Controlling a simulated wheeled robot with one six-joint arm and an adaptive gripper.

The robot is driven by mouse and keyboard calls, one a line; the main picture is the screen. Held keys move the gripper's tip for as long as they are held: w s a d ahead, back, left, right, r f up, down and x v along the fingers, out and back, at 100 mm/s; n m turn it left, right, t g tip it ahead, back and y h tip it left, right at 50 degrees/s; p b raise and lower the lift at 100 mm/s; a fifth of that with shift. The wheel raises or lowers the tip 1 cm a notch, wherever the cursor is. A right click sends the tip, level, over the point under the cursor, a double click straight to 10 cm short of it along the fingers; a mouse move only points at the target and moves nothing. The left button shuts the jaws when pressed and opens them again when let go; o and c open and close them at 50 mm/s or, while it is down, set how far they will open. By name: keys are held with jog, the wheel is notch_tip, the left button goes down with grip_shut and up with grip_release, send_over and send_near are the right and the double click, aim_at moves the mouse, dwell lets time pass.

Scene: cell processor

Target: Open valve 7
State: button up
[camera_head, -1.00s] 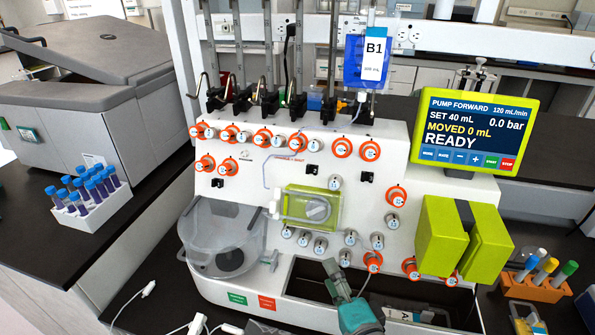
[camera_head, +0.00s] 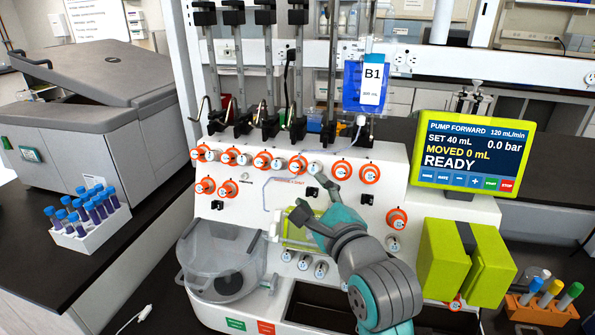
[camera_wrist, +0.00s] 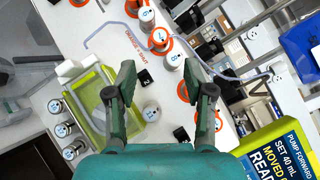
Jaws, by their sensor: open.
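Several white valve knobs, many with orange rings, sit on the white front panel of the cell processor (camera_head: 400,190). A ringless white knob (camera_head: 315,169) is just above my gripper (camera_head: 317,198) in the head view. In the wrist view my gripper (camera_wrist: 166,86) is open and empty, its fingers pointing at the panel.
A yellow-green pump block (camera_head: 445,258) and a screen (camera_head: 473,152) reading READY stand at the right. A blue bag labelled B1 (camera_head: 366,95) hangs above the panel. A clear bowl (camera_head: 225,260) sits at lower left. A blue-capped tube rack (camera_head: 98,232) stands further left.

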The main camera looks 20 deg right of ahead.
aim_at(295, 168)
jog(key=w, duration=0.9)
jog(key=shift+w+a, duration=0.3)
jog(key=shift+a, duration=0.05)
jog(key=shift+c, duration=0.3)
grip_shut()
